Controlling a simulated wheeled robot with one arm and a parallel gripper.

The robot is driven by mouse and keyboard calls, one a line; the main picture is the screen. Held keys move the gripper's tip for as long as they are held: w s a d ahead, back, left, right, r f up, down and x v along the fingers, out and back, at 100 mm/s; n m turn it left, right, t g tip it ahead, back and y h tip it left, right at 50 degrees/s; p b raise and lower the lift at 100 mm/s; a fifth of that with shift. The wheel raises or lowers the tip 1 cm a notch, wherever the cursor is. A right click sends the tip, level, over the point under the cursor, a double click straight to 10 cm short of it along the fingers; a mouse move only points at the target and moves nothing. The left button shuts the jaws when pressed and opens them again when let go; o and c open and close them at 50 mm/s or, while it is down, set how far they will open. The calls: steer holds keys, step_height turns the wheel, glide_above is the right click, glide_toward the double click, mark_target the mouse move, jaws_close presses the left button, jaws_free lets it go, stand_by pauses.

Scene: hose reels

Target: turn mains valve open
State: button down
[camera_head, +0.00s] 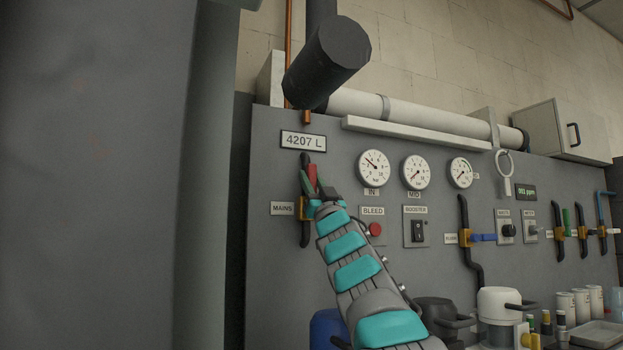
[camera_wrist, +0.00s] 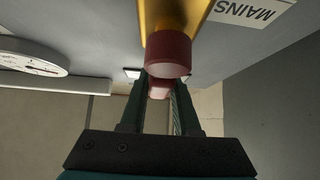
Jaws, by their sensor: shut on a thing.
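The mains valve (camera_head: 303,208) has a yellow body on a dark vertical pipe, right of the MAINS label (camera_head: 282,208). Its red lever (camera_head: 312,173) points up, roughly along the pipe. My gripper (camera_head: 309,184) is at the lever, with its green fingers on both sides. In the wrist view, the yellow valve body (camera_wrist: 165,12) is at the top and the red lever (camera_wrist: 168,52) runs down between the two fingers of my gripper (camera_wrist: 160,85). The fingers are shut on the lever. My arm covers part of the panel below the valve.
Gauges (camera_head: 373,170) sit right of the valve. The red bleed button (camera_head: 375,229) and booster switch (camera_head: 418,232) are close to my arm's right side. Another valve with a blue lever (camera_head: 484,238) is farther right. A white-lidded pot (camera_head: 500,303) and cans (camera_head: 580,305) stand below.

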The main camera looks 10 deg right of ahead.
steer(key=shift+f, duration=0.15)
steer(key=c, duration=0.6)
jaws_free()
steer(key=shift+c, duration=0.2)
steer(key=shift+s, duration=0.2)
steer(key=shift+s+f, duration=0.1)
steer(key=shift+s, duration=0.1)
steer(key=b+v, duration=0.2)
steer(key=v, duration=0.5)
steer(key=shift+d+f, duration=0.1)
steer(key=shift+f, duration=0.05)
